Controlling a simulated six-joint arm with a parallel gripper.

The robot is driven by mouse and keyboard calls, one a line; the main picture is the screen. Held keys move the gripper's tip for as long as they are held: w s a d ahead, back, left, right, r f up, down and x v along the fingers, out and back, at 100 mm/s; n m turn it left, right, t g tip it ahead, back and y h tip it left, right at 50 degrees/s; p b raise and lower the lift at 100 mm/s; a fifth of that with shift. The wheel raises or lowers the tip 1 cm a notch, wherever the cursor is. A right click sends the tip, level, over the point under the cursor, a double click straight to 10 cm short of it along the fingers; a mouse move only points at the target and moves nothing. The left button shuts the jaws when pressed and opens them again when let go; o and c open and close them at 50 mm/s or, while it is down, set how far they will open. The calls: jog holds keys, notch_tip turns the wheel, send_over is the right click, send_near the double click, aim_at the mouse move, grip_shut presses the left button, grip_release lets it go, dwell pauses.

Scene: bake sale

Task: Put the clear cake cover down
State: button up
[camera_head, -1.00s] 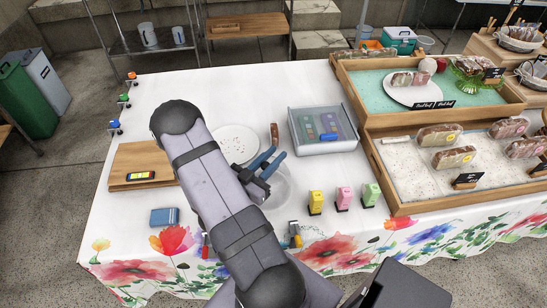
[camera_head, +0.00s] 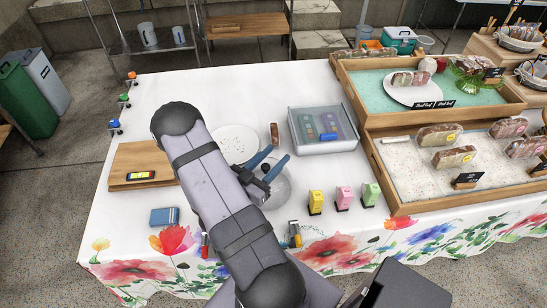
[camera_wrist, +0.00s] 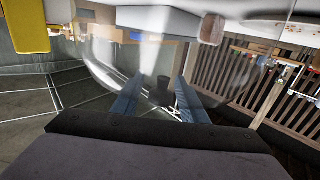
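The clear cake cover (camera_head: 283,193) is a see-through dome on the white tablecloth near the middle of the table, partly hidden by my arm. In the wrist view the dome (camera_wrist: 100,72) spreads in front of my fingers, with its dark knob (camera_wrist: 163,88) between them. My gripper (camera_head: 281,152) has two blue fingers over the cover. The fingers are apart, with gaps showing beside the knob in the wrist view (camera_wrist: 158,88). A speckled white plate (camera_head: 236,143) lies just behind the cover, partly behind my arm.
A clear-lidded box (camera_head: 322,145) stands behind and right of the cover. Yellow, pink and green small packs (camera_head: 343,198) stand to its right. A wooden board (camera_head: 135,160) and blue box (camera_head: 165,217) are left of my arm. Wooden trays (camera_head: 395,205) of cakes fill the right.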

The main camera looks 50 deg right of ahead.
aim_at(257, 174)
jog(key=shift+w+a+b, duration=0.1)
jog(key=shift+a+b, duration=0.2)
jog(key=shift+a, duration=0.3)
jog(key=shift+a+b, duration=0.6)
jog(key=shift+a, duration=2.55)
jog(key=shift+r, duration=0.1)
